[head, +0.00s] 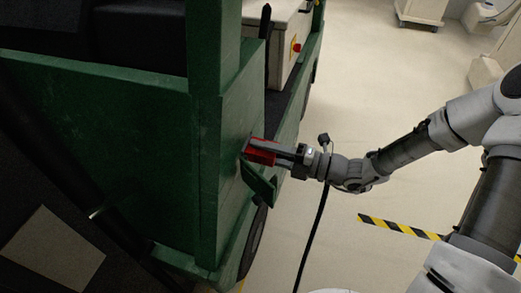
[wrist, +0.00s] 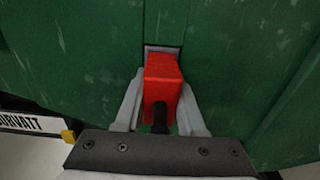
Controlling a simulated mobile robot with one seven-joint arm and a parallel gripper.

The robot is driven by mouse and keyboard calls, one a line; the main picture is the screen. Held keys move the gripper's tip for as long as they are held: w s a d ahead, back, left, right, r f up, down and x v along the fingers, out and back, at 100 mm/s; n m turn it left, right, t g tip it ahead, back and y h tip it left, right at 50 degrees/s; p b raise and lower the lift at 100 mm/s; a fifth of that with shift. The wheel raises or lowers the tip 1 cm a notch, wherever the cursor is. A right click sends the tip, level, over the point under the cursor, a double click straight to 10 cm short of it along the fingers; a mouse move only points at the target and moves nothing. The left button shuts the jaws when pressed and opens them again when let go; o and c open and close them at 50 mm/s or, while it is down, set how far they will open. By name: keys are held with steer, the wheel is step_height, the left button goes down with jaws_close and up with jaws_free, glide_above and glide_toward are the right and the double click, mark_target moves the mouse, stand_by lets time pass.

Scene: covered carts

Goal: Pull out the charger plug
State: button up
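The charger plug (wrist: 162,85) is a red block with a black cable stub at its near end. In the wrist view its far end meets a grey-rimmed socket (wrist: 163,49) in the green panel; how deep it sits is hidden. My gripper (wrist: 161,92) has one grey finger on each side of the plug, tips against its sides. In the head view the red plug (head: 261,151) is at the green cart's side, with my gripper (head: 270,153) around it, reaching in from the right. The cart's socket is hidden there.
The green cart (head: 150,150) fills the left. A green flap (head: 258,183) hangs just below the plug. A black cable (head: 316,230) hangs below my wrist to the floor. Open floor (head: 375,70) lies right of the cart, with yellow-black tape (head: 398,227) on it.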

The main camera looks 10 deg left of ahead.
mark_target(287, 158)
jaws_close()
stand_by(0.8)
steer(key=shift+d+r, duration=0.1)
steer(key=shift+s+d+p, duration=0.2)
steer(key=shift+d+p, duration=1.8)
steer(key=shift+d, duration=0.85)
